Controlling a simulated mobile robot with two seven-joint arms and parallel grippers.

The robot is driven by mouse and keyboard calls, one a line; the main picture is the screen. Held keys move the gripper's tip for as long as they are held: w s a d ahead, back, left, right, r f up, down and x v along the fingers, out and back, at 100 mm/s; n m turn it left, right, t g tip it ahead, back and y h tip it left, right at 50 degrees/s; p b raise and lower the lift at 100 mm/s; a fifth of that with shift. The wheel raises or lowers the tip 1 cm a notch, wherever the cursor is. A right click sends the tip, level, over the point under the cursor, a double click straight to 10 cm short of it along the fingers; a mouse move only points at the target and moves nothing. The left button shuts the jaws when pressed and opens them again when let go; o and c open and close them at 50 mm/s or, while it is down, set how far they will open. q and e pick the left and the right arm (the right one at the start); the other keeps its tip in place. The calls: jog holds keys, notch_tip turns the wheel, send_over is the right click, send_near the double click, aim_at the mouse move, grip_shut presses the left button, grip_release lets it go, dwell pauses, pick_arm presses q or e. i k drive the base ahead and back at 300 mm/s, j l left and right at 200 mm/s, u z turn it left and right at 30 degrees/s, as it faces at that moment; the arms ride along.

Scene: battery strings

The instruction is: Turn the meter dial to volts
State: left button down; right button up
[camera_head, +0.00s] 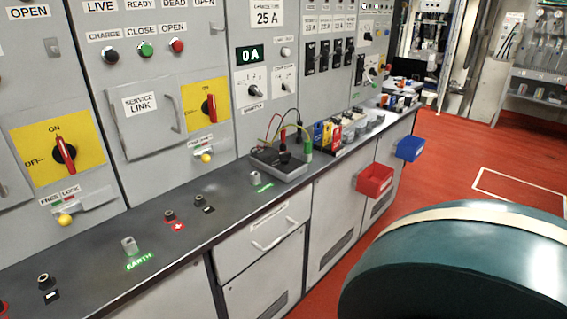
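A grey box (278,166) lies on the dark worktop, with a black knob-like part on top and red, black and yellow-green leads. It may be the meter; any dial marks are too small to read. On the panel above, a display (249,55) reads 0 A, with a black rotary knob (254,91) below it. I cannot tell this knob's exact setting. Neither of my grippers shows in this view.
The dark worktop (110,245) carries terminals and a green EARTH label (140,261). Coloured blocks (325,134) stand right of the grey box. A red bin (374,181) and a blue bin (409,148) project from the cabinet front.

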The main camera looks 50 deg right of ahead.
aim_at(285, 158)
jog(key=z, duration=1.5)
jog(key=i+l+u, duration=0.1)
jog(key=i+l, duration=0.35)
jog(key=i+l+u, duration=0.1)
jog(key=i+l, duration=0.35)
jog(key=l, duration=0.25)
